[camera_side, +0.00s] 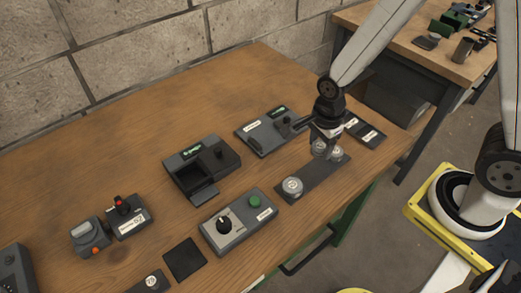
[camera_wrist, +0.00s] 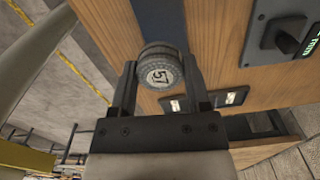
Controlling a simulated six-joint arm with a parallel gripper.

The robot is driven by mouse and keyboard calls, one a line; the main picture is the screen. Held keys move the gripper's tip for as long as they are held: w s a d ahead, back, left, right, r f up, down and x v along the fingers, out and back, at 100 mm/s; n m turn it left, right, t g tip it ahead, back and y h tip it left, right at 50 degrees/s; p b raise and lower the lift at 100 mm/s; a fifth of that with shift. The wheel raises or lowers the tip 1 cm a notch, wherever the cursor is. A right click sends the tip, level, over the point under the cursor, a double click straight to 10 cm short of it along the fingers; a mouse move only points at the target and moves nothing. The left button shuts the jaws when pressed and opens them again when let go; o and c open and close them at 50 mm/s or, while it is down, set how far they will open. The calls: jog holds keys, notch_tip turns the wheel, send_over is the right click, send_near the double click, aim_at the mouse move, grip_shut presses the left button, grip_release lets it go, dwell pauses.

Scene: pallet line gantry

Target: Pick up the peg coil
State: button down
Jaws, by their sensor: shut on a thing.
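In the side view my gripper (camera_side: 326,146) points down over the far end of a dark strip (camera_side: 315,178). Grey round shapes (camera_side: 336,154) show at the fingers there, partly hidden and too small to tell apart. Another grey coil (camera_side: 292,187) with a pale label sits at the near end of the strip, clear of my gripper.
A grey box with a black knob and green button (camera_side: 238,218) stands left of the strip. A dark open-fronted box (camera_side: 201,168) and a flat switch unit (camera_side: 268,131) stand farther back. A dark panel with pale labels (camera_side: 367,131) lies beyond my gripper. The table's right edge is close.

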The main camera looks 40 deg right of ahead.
jog(key=shift+r, duration=0.75)
jog(key=shift+w+a, duration=0.45)
jog(key=shift+w, duration=0.25)
jog(key=w+a+n, duration=0.3)
jog(key=w+a, duration=0.5)
jog(key=a, duration=0.4)
jog(key=w+a+n, duration=0.3)
jog(key=w+a, duration=0.5)
jog(key=a, duration=0.5)
jog(key=shift+w+a, duration=0.25)
jog(key=shift+w, duration=0.1)
jog(key=shift+f, duration=0.2)
jog(key=shift+f, duration=2.9)
jog(key=shift+f, duration=0.45)
